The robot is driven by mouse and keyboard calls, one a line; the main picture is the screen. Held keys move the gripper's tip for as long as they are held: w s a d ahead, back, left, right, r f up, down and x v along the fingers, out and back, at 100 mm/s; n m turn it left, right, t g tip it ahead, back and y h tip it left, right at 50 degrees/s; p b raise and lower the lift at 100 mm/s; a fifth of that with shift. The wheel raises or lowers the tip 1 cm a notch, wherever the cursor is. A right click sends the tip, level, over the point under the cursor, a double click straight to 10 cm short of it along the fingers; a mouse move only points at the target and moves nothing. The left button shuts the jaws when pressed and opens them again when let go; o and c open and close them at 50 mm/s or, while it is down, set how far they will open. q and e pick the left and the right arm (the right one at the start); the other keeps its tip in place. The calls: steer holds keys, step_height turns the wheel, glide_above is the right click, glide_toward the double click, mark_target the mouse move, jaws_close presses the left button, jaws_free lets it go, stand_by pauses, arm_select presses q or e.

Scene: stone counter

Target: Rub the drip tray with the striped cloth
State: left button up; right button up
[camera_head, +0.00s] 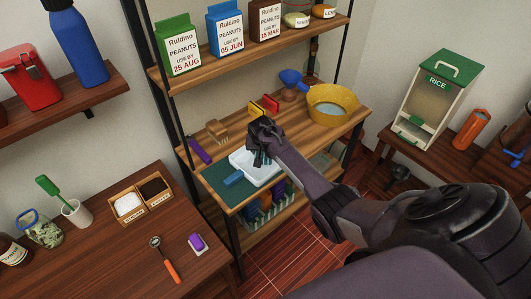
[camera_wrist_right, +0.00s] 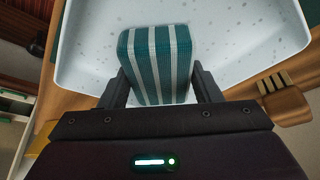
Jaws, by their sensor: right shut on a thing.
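The striped cloth (camera_wrist_right: 157,60) is a teal pad with pale stripes, seen in the right wrist view. My right gripper (camera_wrist_right: 163,85) is shut on it, with one finger at each side. The drip tray (camera_wrist_right: 85,45) is a white tray with raised walls and grey specks on its floor. The cloth is over the tray floor; I cannot tell whether it touches. In the head view the tray (camera_head: 244,161) sits on the middle shelf, and my right gripper (camera_head: 262,153) covers its far right part. The left gripper does not show.
A wooden brush-like item (camera_head: 217,131) and a purple item (camera_head: 198,151) lie to the left. A yellow pan (camera_head: 338,104) and a blue funnel (camera_head: 291,78) stand to the right.

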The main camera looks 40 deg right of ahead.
mark_target(251, 164)
steer(key=shift+w+a+f+b, duration=0.15)
steer(key=shift+w+a+b, duration=0.25)
steer(key=shift+w+b, duration=0.15)
steer(key=shift+w+a+f+b, duration=0.1)
steer(key=shift+w+a+b, duration=0.25)
steer(key=shift+w+b, duration=0.15)
steer(key=shift+w+a, duration=0.1)
steer(key=shift+w, duration=0.1)
steer(key=shift+s+a+r+p, duration=0.1)
steer(key=shift+a+r+p, duration=0.05)
steer(key=shift+a+p, duration=0.3)
steer(key=shift+s+a+r+p, duration=0.15)
steer(key=shift+a+p, duration=0.15)
steer(key=shift+a, duration=0.25)
steer(key=shift+w+a+p, duration=0.1)
steer(key=shift+a+p, duration=0.2)
steer(key=shift+a, duration=0.45)
steer(key=shift+s+a+p, duration=0.25)
steer(key=shift+p, duration=0.2)
steer(key=s+p, duration=0.2)
steer(key=shift+a+p, duration=0.3)
steer(key=shift+a, duration=0.1)
steer(key=shift+s+a, duration=0.1)
steer(key=shift+s, duration=0.15)
steer(key=shift+s+f, duration=0.15)
steer(key=shift+f, duration=0.1)
steer(key=shift+w+d+r, duration=0.1)
steer(key=shift+d, duration=0.8)
steer(key=shift+w+d+r, duration=0.1)
steer(key=shift+d, duration=0.8)
